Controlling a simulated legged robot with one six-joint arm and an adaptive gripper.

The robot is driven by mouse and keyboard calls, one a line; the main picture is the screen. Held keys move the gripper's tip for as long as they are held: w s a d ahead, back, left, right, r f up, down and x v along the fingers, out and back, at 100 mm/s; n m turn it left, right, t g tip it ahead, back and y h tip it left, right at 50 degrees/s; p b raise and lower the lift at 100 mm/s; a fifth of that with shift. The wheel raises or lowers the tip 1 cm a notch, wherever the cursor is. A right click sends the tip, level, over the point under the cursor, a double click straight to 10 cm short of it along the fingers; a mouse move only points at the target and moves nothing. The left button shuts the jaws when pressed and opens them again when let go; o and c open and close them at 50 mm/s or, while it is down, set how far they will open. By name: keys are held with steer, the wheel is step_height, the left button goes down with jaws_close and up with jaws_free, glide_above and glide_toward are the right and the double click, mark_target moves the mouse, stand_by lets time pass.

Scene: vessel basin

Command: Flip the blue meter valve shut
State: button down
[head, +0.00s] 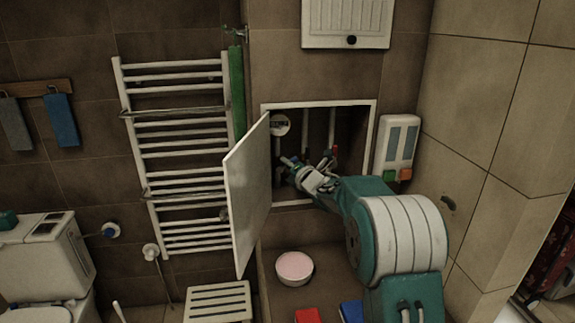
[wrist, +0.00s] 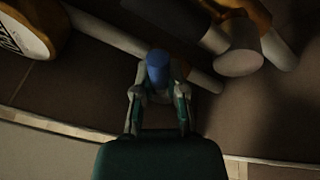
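The blue valve handle (wrist: 158,66) shows in the wrist view as a short blue cap on a pale pipe. It lies between the fingertips of my gripper (wrist: 158,88), which are partly closed, one on each side. I cannot tell whether they touch it. In the head view my gripper (head: 312,178) reaches into the open wall cabinet (head: 372,130), and the blue handle is too small to make out surely. A round white meter (head: 280,124) is in the cabinet's upper left; a round dial with a yellowish body (wrist: 28,28) shows in the wrist view.
The cabinet door (head: 246,195) stands open on the left, close to my gripper. Pale pipes (wrist: 205,35) surround the handle. A towel radiator (head: 180,150) is left of the door, a white dispenser (head: 398,143) right of the cabinet. A pink-topped bowl (head: 294,267) is below.

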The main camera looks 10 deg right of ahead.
steer(key=shift+d+f, duration=0.1)
steer(key=shift+f, duration=0.05)
steer(key=shift+d+f+m+t, duration=0.1)
steer(key=shift+f+m+t, duration=0.1)
steer(key=shift+m, duration=0.45)
steer(key=shift+f+m+t, duration=0.15)
steer(key=shift+m+t, duration=0.05)
steer(key=shift+m, duration=0.45)
steer(key=shift+f+m+t, duration=0.25)
steer(key=shift+m+t, duration=0.1)
steer(key=shift+m, duration=0.6)
steer(key=shift+f+m+t, duration=0.2)
steer(key=shift+m+t, duration=0.15)
steer(key=shift+m, duration=0.6)
steer(key=shift+f+h, duration=0.15)
steer(key=shift+h, duration=0.15)
steer(key=c, duration=0.7)
jaws_free()
steer(key=shift+d, duration=0.1)
steer(key=shift+r, duration=0.2)
